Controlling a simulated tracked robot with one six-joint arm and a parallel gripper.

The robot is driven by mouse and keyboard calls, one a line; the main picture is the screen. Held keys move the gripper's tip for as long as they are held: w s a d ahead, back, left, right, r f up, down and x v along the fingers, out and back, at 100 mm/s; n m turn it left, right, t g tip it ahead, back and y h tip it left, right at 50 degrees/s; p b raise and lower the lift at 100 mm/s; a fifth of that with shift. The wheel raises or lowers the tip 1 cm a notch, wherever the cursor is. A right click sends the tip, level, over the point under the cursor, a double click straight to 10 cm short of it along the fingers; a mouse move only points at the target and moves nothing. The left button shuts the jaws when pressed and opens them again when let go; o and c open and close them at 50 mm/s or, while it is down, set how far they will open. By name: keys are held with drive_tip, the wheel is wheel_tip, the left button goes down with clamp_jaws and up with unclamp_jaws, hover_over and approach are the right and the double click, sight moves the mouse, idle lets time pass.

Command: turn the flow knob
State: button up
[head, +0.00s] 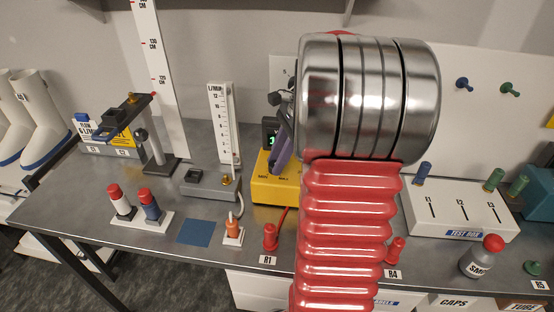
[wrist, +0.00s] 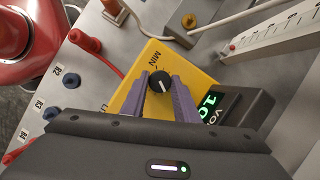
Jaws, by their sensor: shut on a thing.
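The flow knob (wrist: 161,82) is black and round with a white pointer line. It sits on a yellow box (wrist: 136,98), which also shows in the head view (head: 275,193). "MIN" is printed beside the knob in the wrist view. My gripper (wrist: 160,84) has its two purple fingers shut on the knob, one on each side. A dark meter (wrist: 243,108) with green digits stands beside the yellow box.
Red plug R1 (head: 270,238) is in front, with a red lead. A white test box (head: 458,212) is to the right.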

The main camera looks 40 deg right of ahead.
drive_tip(key=shift+w+n+g, duration=0.1)
drive_tip(key=shift+n+g, duration=0.4)
drive_tip(key=shift+n, duration=1)
drive_tip(key=o, duration=1.1)
drive_tip(key=shift+c, duration=0.2)
drive_tip(key=shift+r, duration=0.1)
wheel_tip(320, 180, up, 10)
